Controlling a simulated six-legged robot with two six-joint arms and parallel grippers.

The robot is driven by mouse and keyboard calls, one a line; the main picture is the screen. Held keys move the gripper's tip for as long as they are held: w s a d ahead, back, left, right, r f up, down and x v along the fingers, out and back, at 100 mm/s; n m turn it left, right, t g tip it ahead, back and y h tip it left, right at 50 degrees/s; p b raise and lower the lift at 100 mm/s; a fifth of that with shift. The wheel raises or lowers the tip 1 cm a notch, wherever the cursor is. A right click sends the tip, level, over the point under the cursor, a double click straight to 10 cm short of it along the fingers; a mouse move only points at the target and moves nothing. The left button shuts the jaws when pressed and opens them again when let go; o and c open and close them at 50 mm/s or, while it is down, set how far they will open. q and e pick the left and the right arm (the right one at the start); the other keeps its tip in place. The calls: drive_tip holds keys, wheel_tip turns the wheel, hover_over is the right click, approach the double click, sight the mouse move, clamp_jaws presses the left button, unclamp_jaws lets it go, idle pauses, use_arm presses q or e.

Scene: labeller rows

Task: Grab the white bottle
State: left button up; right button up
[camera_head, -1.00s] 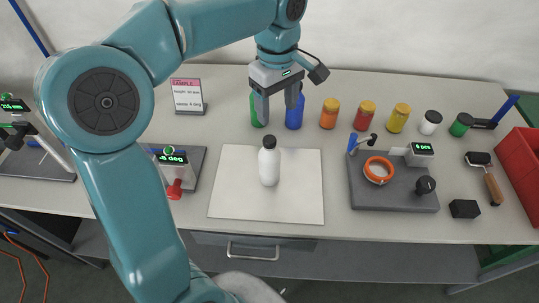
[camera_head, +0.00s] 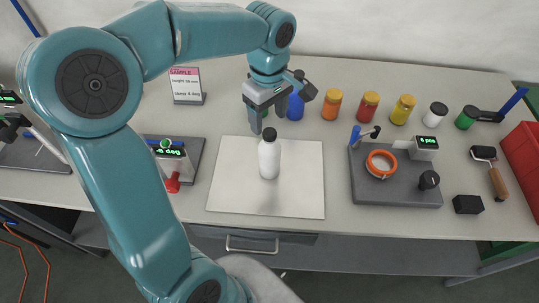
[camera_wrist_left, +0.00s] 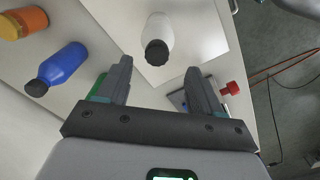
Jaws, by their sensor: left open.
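The white bottle (camera_head: 269,157) with a black cap stands upright on the white board (camera_head: 230,190) in the head view. My left gripper (camera_head: 268,122) is open and empty, just behind and above the bottle's cap in that view. In the left wrist view the bottle (camera_wrist_left: 158,38) lies ahead of the open fingertips (camera_wrist_left: 160,68), its cap towards me, apart from both fingers. My right gripper does not show.
A blue bottle (camera_head: 296,106) stands close behind my left gripper, and a green one (camera_wrist_left: 97,88) is partly hidden by a finger. Orange (camera_head: 331,104), red (camera_head: 366,110) and yellow (camera_head: 402,109) jars stand to the right. A grey device with an orange ring (camera_head: 381,164) is right of the board.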

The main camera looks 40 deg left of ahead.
sight(270, 132)
use_arm(q)
drive_tip(key=f, duration=0.4)
drive_tip(key=f+p, duration=0.1)
drive_tip(key=f, duration=0.2)
drive_tip(key=shift+w+d, duration=0.1)
drive_tip(key=shift+w, duration=0.15)
drive_tip(key=shift+s+r, duration=0.1)
drive_tip(key=shift+c, duration=1.2)
clamp_jaws()
